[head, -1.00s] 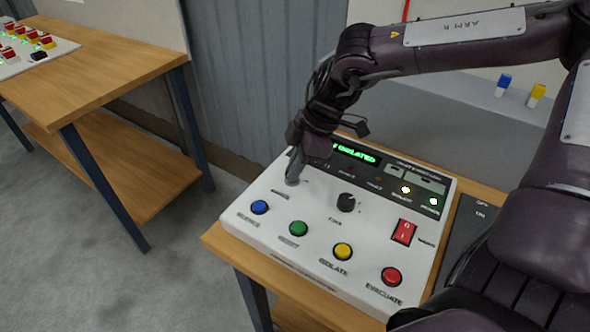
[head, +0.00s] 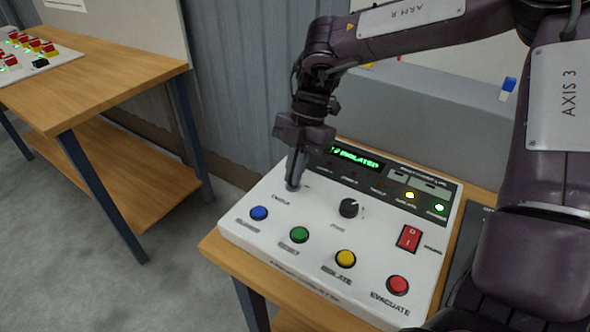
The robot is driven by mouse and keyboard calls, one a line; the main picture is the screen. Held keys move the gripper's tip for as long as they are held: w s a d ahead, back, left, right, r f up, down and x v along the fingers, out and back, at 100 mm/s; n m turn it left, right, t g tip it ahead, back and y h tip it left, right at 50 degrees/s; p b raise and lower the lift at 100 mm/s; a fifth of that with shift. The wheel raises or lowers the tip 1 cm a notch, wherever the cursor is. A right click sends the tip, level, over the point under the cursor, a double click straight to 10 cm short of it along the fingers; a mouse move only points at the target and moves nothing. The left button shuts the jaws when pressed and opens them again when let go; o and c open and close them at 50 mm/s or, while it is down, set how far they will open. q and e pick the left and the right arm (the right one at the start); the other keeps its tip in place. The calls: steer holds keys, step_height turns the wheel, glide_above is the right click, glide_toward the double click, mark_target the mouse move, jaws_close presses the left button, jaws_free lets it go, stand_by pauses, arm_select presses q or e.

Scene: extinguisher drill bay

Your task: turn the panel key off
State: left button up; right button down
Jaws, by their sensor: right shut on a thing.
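The white control panel (head: 320,230) sits on a wooden bench. My right gripper (head: 293,184) points down at the panel's upper left and is shut at the key switch. The key itself is hidden by the fingers, so its angle cannot be told. A round silver-grey base shows just under the fingertips. The green display (head: 357,159) reads "ISOLATED" in its visible part. My left gripper does not show.
Blue (head: 259,213), green (head: 299,234), yellow (head: 345,259) and red (head: 397,285) buttons line the panel's front. A black knob (head: 349,208) and a red rocker switch (head: 409,238) stand to the right of the gripper. Another bench (head: 100,70) is at the left.

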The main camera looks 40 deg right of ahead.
steer(key=shift+n, duration=0.3)
stand_by(0.4)
steer(key=c, duration=1.6)
jaws_free()
steer(key=v, duration=0.7)
steer(key=shift+w+r, duration=0.15)
steer(key=shift+r, duration=0.2)
steer(key=shift+d, duration=0.15)
